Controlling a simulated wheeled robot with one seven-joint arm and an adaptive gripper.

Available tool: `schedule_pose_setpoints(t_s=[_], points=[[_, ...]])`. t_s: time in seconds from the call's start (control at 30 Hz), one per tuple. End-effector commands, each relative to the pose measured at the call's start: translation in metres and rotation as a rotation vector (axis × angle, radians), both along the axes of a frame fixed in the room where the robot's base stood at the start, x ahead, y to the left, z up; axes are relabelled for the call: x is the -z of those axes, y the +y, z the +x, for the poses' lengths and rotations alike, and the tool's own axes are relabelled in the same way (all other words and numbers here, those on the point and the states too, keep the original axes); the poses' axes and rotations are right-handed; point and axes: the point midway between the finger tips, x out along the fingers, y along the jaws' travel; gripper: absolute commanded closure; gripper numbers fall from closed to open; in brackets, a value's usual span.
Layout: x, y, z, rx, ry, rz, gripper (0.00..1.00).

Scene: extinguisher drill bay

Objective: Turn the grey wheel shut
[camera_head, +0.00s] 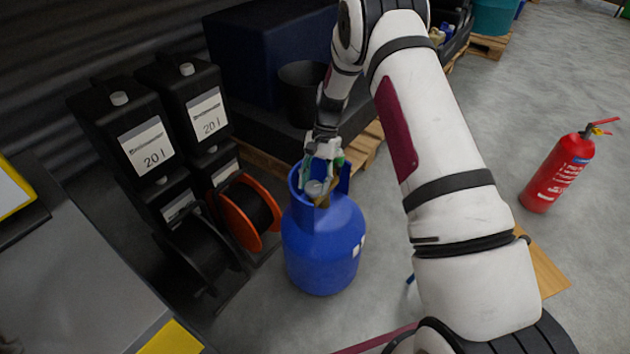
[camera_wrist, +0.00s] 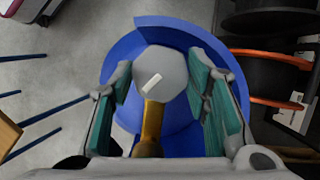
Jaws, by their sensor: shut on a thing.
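The grey wheel (camera_head: 316,188) sits on top of the blue gas bottle (camera_head: 322,245), inside its raised blue collar. In the wrist view the wheel (camera_wrist: 160,66) is a round grey knob with a white bar mark on its top. A brass-coloured valve part (camera_wrist: 151,122) runs from it toward my gripper's base. My gripper (camera_head: 325,158) reaches down into the collar from above. Its two green-padded fingers stand on either side of the wheel and are shut on it. The exact finger contact is partly hidden in the head view.
Black 20 l canisters (camera_head: 145,140) and an orange-rimmed reel (camera_head: 238,212) stand close left of the bottle. A pallet with a black bin (camera_head: 300,92) is behind it. A red extinguisher (camera_head: 560,170) stands on open floor at right.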

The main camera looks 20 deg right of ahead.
Motion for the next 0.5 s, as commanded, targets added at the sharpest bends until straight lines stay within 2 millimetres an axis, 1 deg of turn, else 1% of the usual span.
schedule_pose_setpoints(t_s=[0.4, 0.43, 0.5], points=[[0.0001, 0.0004, 0.0002, 0.009, 0.000, 0.000, 0.85], [0.0001, 0.0004, 0.0002, 0.009, 0.000, 0.000, 0.50], [0.0001, 0.0002, 0.0002, 0.008, 0.000, 0.000, 0.36]])
